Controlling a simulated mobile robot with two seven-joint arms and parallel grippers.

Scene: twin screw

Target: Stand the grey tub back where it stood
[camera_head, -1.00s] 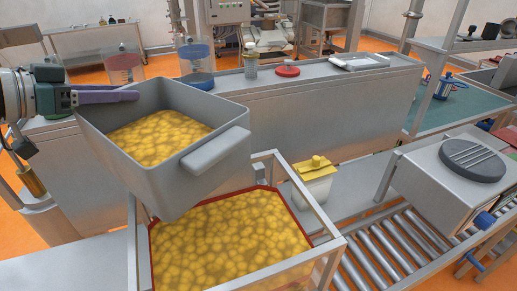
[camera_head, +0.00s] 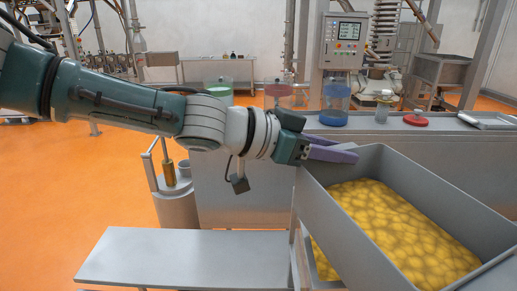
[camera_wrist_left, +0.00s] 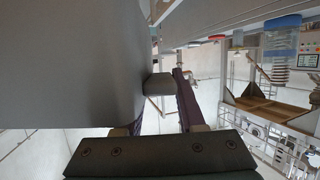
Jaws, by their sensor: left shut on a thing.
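The grey tub (camera_head: 376,160) is at the right of the head view, held in the air and tilted, with yellow chunks (camera_head: 400,225) showing in it. My left gripper (camera_head: 335,153), with purple fingers, is shut on the tub at its left upper end. In the left wrist view the tub's grey wall (camera_wrist_left: 70,65) fills the left side, and a grey handle-like block (camera_wrist_left: 160,87) lies between the fingers. The tub's right end is cut off by the frame edge. My right gripper is out of view.
A bare grey bench top (camera_head: 175,262) runs along the lower left. Behind the tub a long grey counter (camera_head: 240,190) carries a blue container (camera_head: 335,103), a red-lidded item (camera_head: 415,119) and other vessels. A metal canister (camera_head: 177,200) stands left of the counter. Orange floor is open at left.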

